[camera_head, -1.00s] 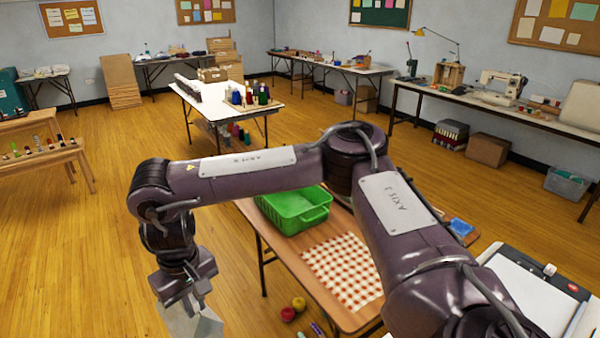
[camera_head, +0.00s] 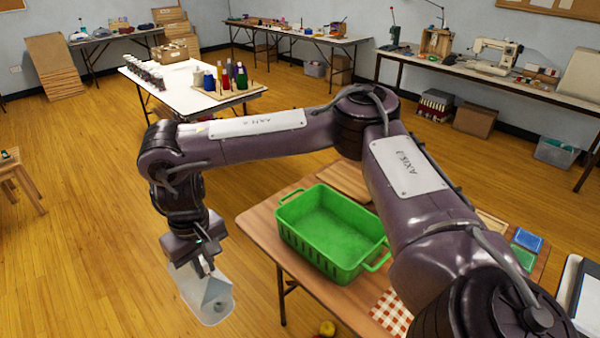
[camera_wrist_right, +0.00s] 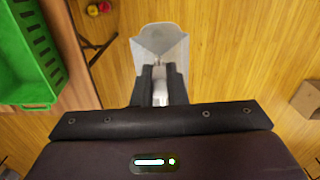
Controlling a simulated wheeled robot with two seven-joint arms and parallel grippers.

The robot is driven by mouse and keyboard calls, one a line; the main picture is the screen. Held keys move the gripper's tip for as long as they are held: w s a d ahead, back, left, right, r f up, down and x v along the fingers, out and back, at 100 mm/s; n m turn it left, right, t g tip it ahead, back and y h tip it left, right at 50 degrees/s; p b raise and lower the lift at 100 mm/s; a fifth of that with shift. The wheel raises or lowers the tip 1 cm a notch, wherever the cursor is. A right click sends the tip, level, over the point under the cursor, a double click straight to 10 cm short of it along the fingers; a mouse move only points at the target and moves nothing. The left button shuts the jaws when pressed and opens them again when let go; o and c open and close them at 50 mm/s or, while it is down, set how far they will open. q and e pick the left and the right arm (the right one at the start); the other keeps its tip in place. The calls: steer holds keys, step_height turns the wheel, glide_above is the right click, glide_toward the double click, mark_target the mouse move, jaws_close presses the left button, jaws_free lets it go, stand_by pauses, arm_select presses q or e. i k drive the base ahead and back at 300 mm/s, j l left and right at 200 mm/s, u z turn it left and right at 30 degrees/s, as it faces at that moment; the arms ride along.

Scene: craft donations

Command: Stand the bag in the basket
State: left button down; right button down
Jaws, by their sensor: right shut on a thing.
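The green basket (camera_head: 335,232) stands empty on the wooden table in the head view. Part of the basket (camera_wrist_right: 25,60) also shows at the left of the right wrist view. My right gripper (camera_head: 203,268) is shut on a pale, translucent bag (camera_head: 212,298) and holds it over the floor, left of the table and apart from the basket. My left gripper is not in view.
The wooden table (camera_head: 262,222) carries a red checked cloth (camera_head: 392,312) in front of the basket and blue and green items (camera_head: 527,240) at right. Two small round things (camera_wrist_right: 98,8) lie near the table's edge. Open floor lies left of the table.

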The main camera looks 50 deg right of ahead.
mark_target(331, 241)
steer(key=i+u, duration=0.3)
steer(key=i, duration=0.4)
steer(key=i+l+u, duration=0.25)
steer(key=i, duration=0.5)
steer(key=i+j+z, duration=0.15)
steer(key=i, duration=0.15)
steer(key=i+j+z, duration=0.1)
steer(key=i, duration=0.25)
steer(key=z, duration=0.45)
steer(key=i+z, duration=0.1)
steer(key=z, duration=0.35)
steer(key=j+z, duration=0.1)
steer(key=z, duration=0.35)
steer(key=j+z, duration=0.1)
steer(key=z, duration=0.4)
steer(key=j+z, duration=0.1)
steer(key=z, duration=0.35)
steer(key=j+z, duration=0.1)
steer(key=z, duration=0.35)
steer(key=j+z, duration=0.1)
steer(key=z, duration=0.35)
steer(key=i, duration=0.05)
